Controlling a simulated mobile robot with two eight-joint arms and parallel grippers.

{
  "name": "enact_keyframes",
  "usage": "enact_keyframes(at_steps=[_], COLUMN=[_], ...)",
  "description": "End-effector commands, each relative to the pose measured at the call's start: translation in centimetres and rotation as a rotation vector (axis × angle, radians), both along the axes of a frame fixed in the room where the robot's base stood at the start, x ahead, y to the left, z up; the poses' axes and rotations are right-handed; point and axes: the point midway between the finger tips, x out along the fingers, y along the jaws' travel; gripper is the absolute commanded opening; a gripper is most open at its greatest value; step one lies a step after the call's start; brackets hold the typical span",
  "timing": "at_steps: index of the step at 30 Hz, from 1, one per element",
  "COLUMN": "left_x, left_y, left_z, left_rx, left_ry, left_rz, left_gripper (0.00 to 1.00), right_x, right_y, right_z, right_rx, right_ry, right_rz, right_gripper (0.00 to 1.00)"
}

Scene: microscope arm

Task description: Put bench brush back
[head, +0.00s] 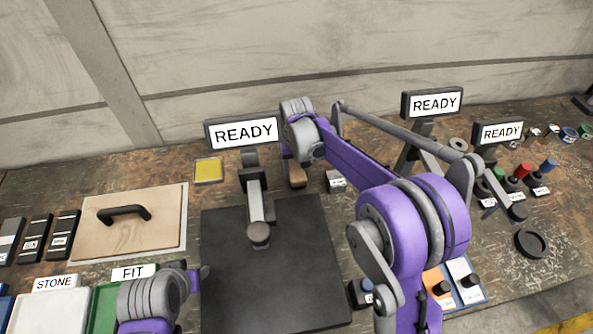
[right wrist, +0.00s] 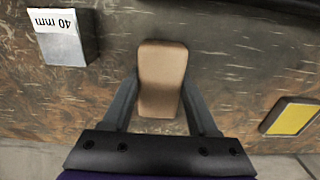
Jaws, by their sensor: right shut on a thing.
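The bench brush (head: 297,176) shows as a small tan-brown block behind the dark mat, partly hidden by my right arm. In the right wrist view the brush (right wrist: 162,80) is a rounded tan block between my two grey fingers. My right gripper (head: 295,162) is shut on it, with one finger on each side (right wrist: 162,108). I cannot tell whether the brush touches the bench. My left gripper (head: 195,278) is at the lower left beside the mat; its jaws are too unclear to read.
A metal block labelled 40 mm (right wrist: 66,42) and a yellow pad (head: 208,170) lie near the brush. A microscope-like stand (head: 256,195) with a READY sign rises over the dark mat (head: 290,285). A wooden board with a handle (head: 135,235) is left. Colored-top bottles (head: 520,172) stand right.

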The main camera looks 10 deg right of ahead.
Motion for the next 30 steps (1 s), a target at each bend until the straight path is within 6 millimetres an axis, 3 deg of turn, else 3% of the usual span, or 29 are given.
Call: enact_keyframes(at_steps=[12,13,17,26,30], left_x=[-0.1,-0.1,-0.1,-0.1,0.0], left_y=[0.0,0.0,0.0,0.0,0.0], left_z=[-0.4,-0.3,-0.3,-0.2,0.1], left_rx=[0.000,0.000,0.000,0.000,0.000], left_ry=[0.002,0.002,0.002,0.001,0.000], left_rz=[0.000,0.000,0.000,0.000,0.000], left_gripper=[0.50,0.50,0.50,0.50,0.50], right_x=[0.0,0.0,0.0,0.0,0.0], right_y=[0.0,0.0,0.0,0.0,0.0], right_z=[-1.0,-0.9,-0.9,-0.7,0.4], right_rx=[0.000,0.000,0.000,0.000,0.000], right_ry=[0.000,0.000,0.000,0.000,0.000], right_rz=[0.000,0.000,0.000,0.000,0.000], right_gripper=[0.07,0.65,0.88,0.90,0.90])
